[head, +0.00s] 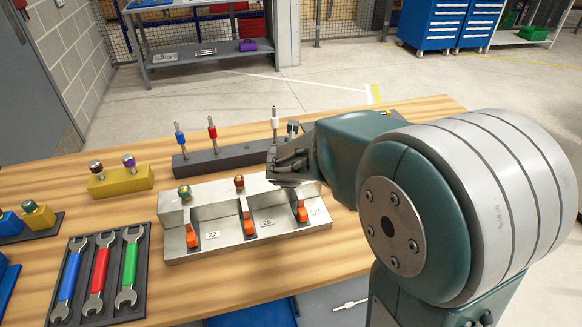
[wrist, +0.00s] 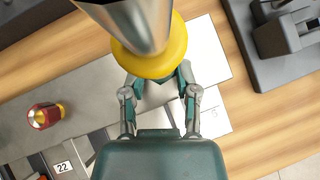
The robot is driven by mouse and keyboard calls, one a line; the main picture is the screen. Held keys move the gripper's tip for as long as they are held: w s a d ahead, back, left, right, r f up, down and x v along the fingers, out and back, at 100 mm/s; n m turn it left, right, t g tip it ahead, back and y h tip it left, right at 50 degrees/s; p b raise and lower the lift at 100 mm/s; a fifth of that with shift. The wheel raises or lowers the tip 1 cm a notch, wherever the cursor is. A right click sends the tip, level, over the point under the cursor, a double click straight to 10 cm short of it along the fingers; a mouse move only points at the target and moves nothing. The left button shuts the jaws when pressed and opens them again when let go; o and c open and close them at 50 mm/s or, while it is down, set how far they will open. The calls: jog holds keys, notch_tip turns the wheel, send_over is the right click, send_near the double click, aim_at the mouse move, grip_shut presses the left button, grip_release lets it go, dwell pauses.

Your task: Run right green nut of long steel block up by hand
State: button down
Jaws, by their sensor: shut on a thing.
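The long steel block (head: 245,232) stands on the wooden table with three bays and orange pieces. A green nut (head: 184,191) sits on its left end and a red-brown nut (head: 239,181) at the middle; a red nut also shows in the wrist view (wrist: 44,116). My gripper (head: 287,166) is at the right end of the block, over the right nut's place, with its fingers closed in. The right green nut is hidden by my fingers. In the wrist view, a yellow collar with a silver shaft (wrist: 150,52) hides the fingertips (wrist: 158,75).
A dark block (head: 224,157) with upright blue, red and pale-collared pins stands close behind. A yellow block (head: 122,181) with two knobs is at left. A tray of blue, red and green wrenches (head: 100,275) lies front left. Bare table lies between the tray and steel block.

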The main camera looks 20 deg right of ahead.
jog(key=shift+f+n+y, duration=0.1)
jog(key=shift+n+y, duration=0.5)
jog(key=shift+n, duration=0.3)
jog(key=shift+c, duration=1.8)
grip_release()
jog(key=shift+v, duration=0.85)
jog(key=v, duration=0.6)
jog(key=shift+s, duration=0.2)
